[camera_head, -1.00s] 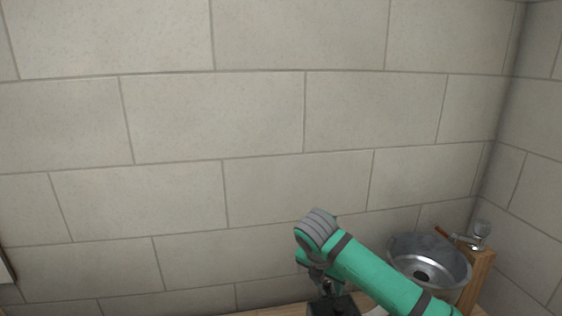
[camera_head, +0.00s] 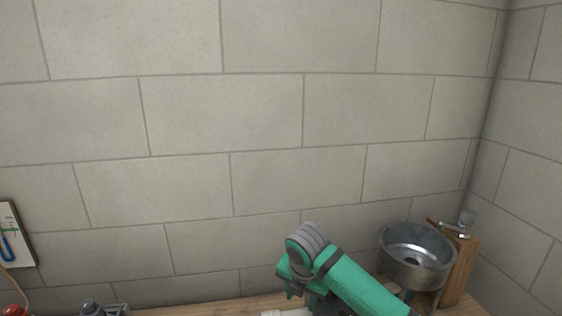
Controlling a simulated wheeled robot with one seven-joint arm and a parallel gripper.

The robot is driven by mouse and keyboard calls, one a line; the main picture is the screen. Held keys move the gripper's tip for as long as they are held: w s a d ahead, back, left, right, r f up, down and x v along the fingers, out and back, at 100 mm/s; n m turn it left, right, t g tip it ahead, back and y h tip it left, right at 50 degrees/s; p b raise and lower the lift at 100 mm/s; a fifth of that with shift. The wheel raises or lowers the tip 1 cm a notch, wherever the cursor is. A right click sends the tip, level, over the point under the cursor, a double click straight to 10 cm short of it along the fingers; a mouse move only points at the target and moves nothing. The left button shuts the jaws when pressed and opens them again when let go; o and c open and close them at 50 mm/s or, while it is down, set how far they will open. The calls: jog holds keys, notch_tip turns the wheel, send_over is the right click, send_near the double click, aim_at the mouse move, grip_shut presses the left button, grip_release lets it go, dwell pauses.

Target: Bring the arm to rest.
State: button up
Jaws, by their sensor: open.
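My green arm (camera_head: 350,280) with a grey-capped elbow (camera_head: 309,240) shows at the lower middle, slanting down to the right out of the frame. A short green link hangs just left of and below the elbow. My gripper cannot be made out; the bottom edge of the picture and the arm itself hide that part.
A round metal basin (camera_head: 416,258) stands right of the arm. A tap (camera_head: 455,230) and a wooden post (camera_head: 460,270) are beside it. A wooden worktop (camera_head: 195,306) runs along the bottom, with grey fittings (camera_head: 95,307) and a red item (camera_head: 14,310) at left. A board (camera_head: 15,235) hangs on the wall.

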jog(key=s+a+n+g+y, duration=0.15)
jog(key=s+a+y, duration=0.35)
jog(key=a, duration=0.8)
jog(key=s+a+n+g+y, duration=0.1)
jog(key=s+a+n+y, duration=0.3)
jog(key=a, duration=0.8)
jog(key=s+a+r+m+g+y, duration=0.1)
jog(key=s+a+r+g+y, duration=0.1)
jog(key=s+a+r+y, duration=1)
jog(key=s+d+f+m+t+h, duration=0.3)
jog(key=d+m+t+h, duration=0.35)
jog(key=m+t, duration=0.7)
jog(key=s+d+f+m+t+h, duration=0.2)
jog(key=s+d+m+t+h, duration=0.15)
jog(key=d+m+t, duration=0.85)
jog(key=s+d+f+m+g+h, duration=0.4)
jog(key=s+d+f+h, duration=0.1)
jog(key=s+f, duration=0.4)
jog(key=s+d+f+m+g+h, duration=0.5)
jog(key=s+d+f, duration=0.3)
jog(key=s+f, duration=0.2)
notch_tip(320, 180, down, 2)
jog(key=shift+s+f+h, duration=0.15)
jog(key=shift+f+h, duration=0.05)
jog(key=shift+h, duration=0.3)
